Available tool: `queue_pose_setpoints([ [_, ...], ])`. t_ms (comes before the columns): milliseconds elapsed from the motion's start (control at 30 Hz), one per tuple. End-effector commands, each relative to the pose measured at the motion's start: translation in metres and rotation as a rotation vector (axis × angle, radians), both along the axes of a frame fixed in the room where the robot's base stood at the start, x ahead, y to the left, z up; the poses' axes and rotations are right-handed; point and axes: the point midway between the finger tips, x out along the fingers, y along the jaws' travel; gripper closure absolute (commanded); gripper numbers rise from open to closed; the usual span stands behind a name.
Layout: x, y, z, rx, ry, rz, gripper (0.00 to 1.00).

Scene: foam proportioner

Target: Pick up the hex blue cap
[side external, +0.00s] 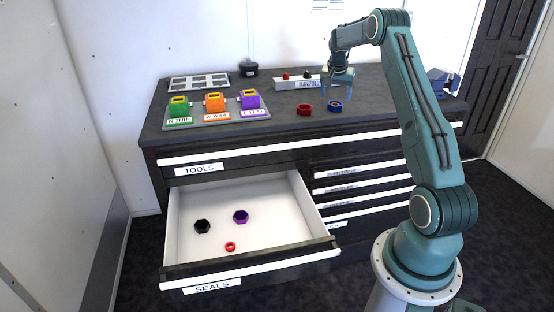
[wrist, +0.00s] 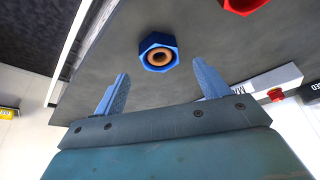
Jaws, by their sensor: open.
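The hex blue cap (wrist: 158,51) lies on the dark cabinet top, with an orange-tan ring and a dark hole in its middle. It also shows in the side external view (side external: 335,106), to the right of a red cap. My gripper (wrist: 160,85) is open and empty, with its two blue fingers apart. In the wrist view the cap lies beyond the fingertips, roughly between their lines. In the side external view my gripper (side external: 338,88) is above the cabinet top, over the blue cap. The exact height gap is hard to tell.
A red cap (side external: 305,108) lies just left of the blue one. A white labelled block (side external: 293,83) with small knobs stands behind. Green, orange and purple units (side external: 214,103) stand to the left. An open drawer (side external: 270,207) below holds black, purple and red parts.

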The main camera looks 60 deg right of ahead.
Motion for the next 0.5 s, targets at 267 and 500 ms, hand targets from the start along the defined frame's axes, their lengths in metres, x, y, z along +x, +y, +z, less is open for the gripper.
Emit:
queue_pose_setpoints([
  [267,0.004,-0.013,-0.027,0.003,0.002,0.000,0.26],
  [500,0.005,-0.019,-0.041,0.001,0.000,0.000,0.26],
])
